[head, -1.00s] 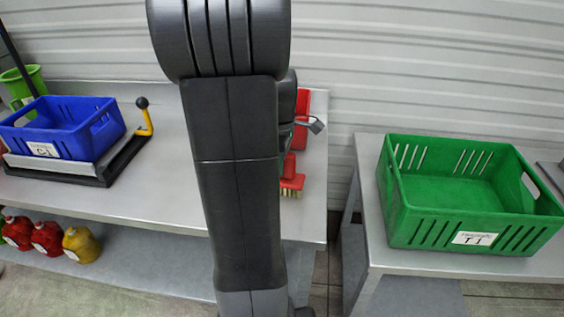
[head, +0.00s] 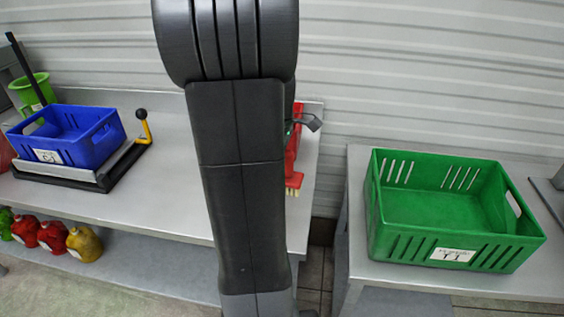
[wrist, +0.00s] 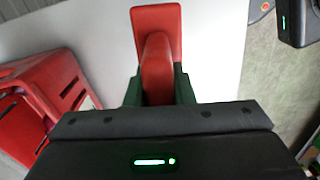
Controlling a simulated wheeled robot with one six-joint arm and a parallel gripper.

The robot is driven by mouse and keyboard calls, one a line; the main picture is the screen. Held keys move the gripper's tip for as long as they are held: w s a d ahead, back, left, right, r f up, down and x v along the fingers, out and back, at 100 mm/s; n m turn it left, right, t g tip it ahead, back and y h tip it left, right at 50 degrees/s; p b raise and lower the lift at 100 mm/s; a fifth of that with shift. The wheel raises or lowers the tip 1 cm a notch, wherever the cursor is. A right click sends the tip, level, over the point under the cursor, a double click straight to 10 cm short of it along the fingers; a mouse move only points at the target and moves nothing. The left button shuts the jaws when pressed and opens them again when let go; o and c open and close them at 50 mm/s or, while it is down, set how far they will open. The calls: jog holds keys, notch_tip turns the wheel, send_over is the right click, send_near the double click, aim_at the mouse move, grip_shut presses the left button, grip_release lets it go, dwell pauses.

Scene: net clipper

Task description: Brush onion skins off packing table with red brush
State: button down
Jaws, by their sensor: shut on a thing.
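The red brush shows in the wrist view (wrist: 158,65), its handle between the dark fingers of my gripper (wrist: 158,88). My gripper is shut on it. In the head view my arm covers most of the gripper, and part of the red brush (head: 294,180), with pale bristles low down, shows just right of the arm. It is over the right end of the grey packing table (head: 170,185). Whether the bristles touch the top I cannot tell. I make out no onion skins; my arm hides part of the table.
A blue crate (head: 95,148) sits on a scale at the table's left. A green crate (head: 455,225) stands on a separate table at right, across a gap. Several jugs (head: 84,244) are on the lower shelf. A slotted red object (wrist: 45,90) lies left in the wrist view.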

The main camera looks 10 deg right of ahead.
jog(key=shift+r+p, duration=0.75)
jog(key=shift+r, duration=0.45)
